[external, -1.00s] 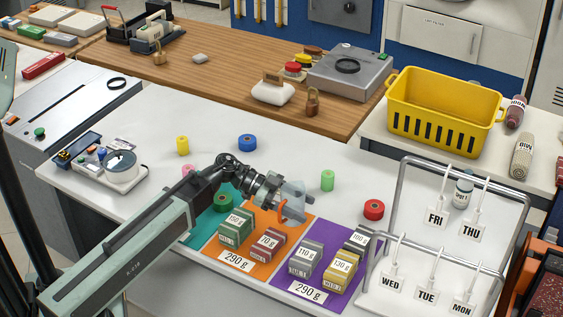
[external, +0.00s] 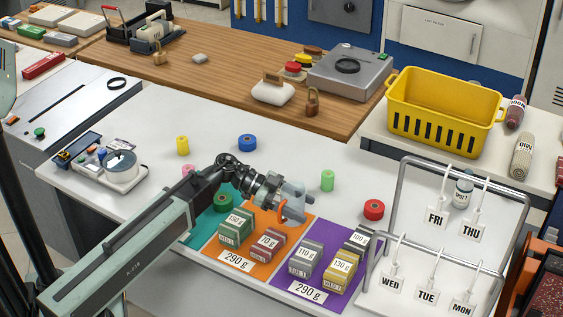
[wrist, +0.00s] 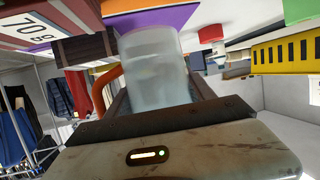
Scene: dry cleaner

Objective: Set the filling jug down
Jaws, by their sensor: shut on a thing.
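The filling jug (external: 296,206) is a small translucent pale-blue vessel with an orange handle. My gripper (external: 285,196) is shut on it above the far part of the orange mat (external: 297,230), near the purple mat. The wrist view shows the jug's cloudy wall (wrist: 155,72) between the jaws, with the orange handle to its left. It looks empty, but I cannot be sure. Whether its base touches the mat cannot be told.
Green and red weight blocks (external: 268,245) stand on the orange mat beside the jug. Grey and yellow blocks (external: 340,270) stand on the purple mat (external: 318,284). Coloured spools, such as a red one (external: 373,210), lie around. A tag rack (external: 405,180) stands right.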

